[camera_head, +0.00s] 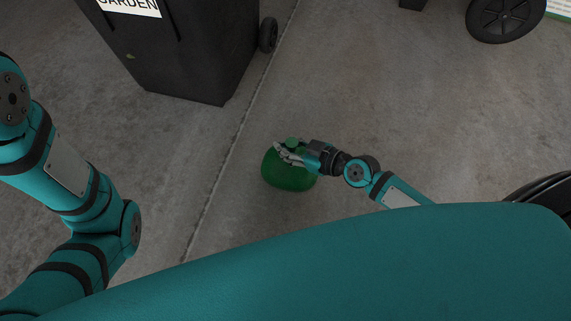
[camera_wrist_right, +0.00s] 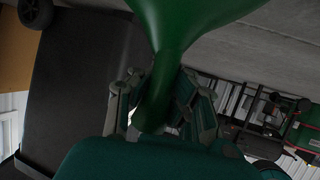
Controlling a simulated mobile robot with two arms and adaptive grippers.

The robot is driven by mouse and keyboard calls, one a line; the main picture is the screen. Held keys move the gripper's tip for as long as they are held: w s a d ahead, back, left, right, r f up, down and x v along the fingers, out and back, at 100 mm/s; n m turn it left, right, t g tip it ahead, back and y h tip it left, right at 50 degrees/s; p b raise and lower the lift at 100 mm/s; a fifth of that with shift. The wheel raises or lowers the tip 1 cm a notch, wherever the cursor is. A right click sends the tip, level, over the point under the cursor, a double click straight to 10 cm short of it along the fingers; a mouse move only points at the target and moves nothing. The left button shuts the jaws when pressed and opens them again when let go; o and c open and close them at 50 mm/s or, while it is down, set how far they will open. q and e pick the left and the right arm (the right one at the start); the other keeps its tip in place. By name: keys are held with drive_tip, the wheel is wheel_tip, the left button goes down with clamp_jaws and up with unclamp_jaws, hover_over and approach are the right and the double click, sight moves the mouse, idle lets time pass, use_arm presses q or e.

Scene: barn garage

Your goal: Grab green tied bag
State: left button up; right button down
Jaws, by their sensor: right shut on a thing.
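The green tied bag (camera_head: 286,174) shows in the head view near the middle, over the concrete floor. My right gripper (camera_head: 288,153) is at its top, with the fingers shut around the tied neck. In the right wrist view the bag (camera_wrist_right: 190,25) widens away from the narrow neck, which lies between the two fingers of my right gripper (camera_wrist_right: 160,110). I cannot tell whether the bag touches the floor. My left arm is at the left of the head view, and its gripper is out of view.
A black bin (camera_head: 190,50) labelled GARDEN stands at the upper left, with a small wheel at its side. A dark wheel (camera_head: 502,17) is at the upper right, and part of another dark round thing (camera_head: 545,195) shows at the right edge. The floor around the bag is clear.

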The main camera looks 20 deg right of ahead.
drive_tip(key=shift+s+f, duration=0.25)
drive_tip(key=shift+f, duration=0.05)
